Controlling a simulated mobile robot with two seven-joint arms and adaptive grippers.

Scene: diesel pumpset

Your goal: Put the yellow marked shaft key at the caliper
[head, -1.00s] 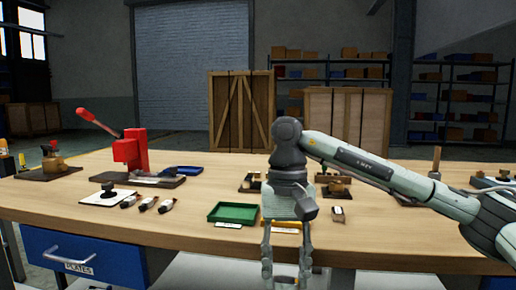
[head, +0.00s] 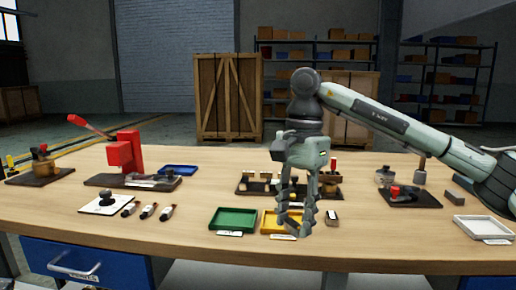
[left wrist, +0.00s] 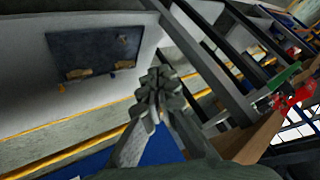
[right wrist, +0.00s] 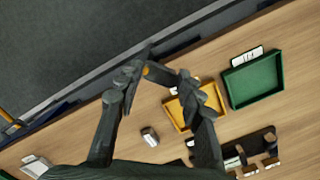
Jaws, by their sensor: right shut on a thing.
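My right gripper (head: 294,225) hangs over the bench in front of the yellow tray (head: 268,222). In the right wrist view its fingertips (right wrist: 160,73) are apart, with a small dark piece bearing a yellow-orange mark (right wrist: 147,71) between them; this looks like the yellow marked shaft key, mostly hidden by the fingers. My left gripper (left wrist: 158,92) looks shut and empty in the left wrist view, away from the bench top; it does not show in the head view. I cannot make out the caliper for certain.
A green tray (head: 234,220) stands left of the yellow one. Dark part holders (head: 262,186) are behind. A red press (head: 125,152), a white plate (head: 98,207) and several small parts (head: 148,211) are at left. A white tray (head: 480,228) is at right.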

